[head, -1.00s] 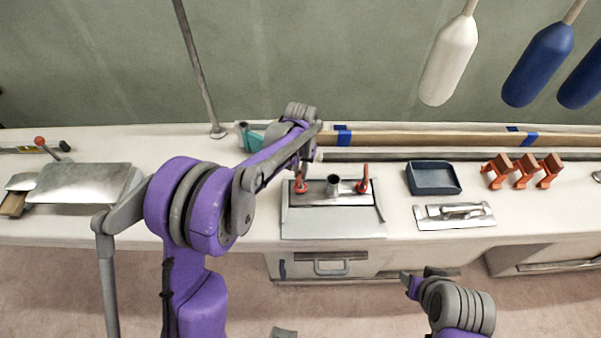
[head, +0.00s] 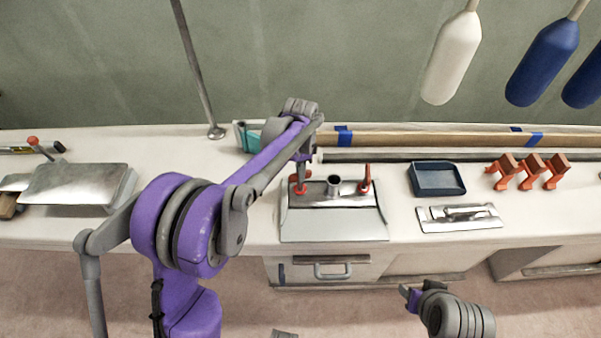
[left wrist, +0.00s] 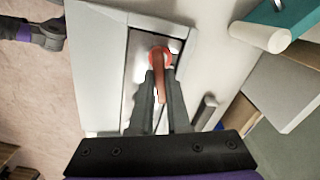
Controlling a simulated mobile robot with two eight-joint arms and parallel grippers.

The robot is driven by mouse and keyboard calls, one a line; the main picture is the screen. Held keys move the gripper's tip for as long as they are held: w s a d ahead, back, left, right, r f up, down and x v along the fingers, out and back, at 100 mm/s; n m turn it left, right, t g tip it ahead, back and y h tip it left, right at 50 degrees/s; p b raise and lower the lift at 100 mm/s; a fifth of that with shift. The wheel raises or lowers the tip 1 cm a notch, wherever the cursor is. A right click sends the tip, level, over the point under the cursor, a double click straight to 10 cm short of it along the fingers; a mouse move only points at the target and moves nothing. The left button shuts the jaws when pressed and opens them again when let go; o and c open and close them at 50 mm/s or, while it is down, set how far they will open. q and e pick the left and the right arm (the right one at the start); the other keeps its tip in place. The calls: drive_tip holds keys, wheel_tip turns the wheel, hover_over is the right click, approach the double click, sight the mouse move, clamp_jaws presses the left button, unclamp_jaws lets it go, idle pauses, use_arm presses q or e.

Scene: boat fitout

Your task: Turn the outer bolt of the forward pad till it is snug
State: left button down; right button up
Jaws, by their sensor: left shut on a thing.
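A metal plate fixture (head: 335,225) sits at the bench's front edge, with a short upright tube (head: 334,184) in its middle. A red handle stands at each side, a left one (head: 300,189) and a right one (head: 365,180). My left gripper (head: 302,178) reaches down to the left red handle. In the left wrist view, my left gripper's fingers (left wrist: 161,98) are shut on that red handle (left wrist: 159,75), which has a red ring at its far end. Any bolt under it is hidden. My right gripper (head: 407,294) hangs in front of the bench; its jaw opening is unclear.
A dark blue tray (head: 437,180), a metal plate with a handle (head: 460,216) and several orange clamps (head: 528,171) stand to the right. Long wooden strips (head: 430,140) lie along the back. A sheet-metal box (head: 78,183) is at left.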

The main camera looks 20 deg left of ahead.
use_arm(q)
drive_tip(key=m, duration=0.5)
drive_tip(key=shift+a+r+b, duration=0.1)
drive_tip(key=shift+b, duration=0.3)
drive_tip(key=shift+m, duration=0.4)
drive_tip(key=c, duration=0.9)
unclamp_jaws()
wheel_tip(320, 180, up, 11)
drive_tip(key=shift+f+p, duration=0.1)
drive_tip(key=shift+p, duration=0.2)
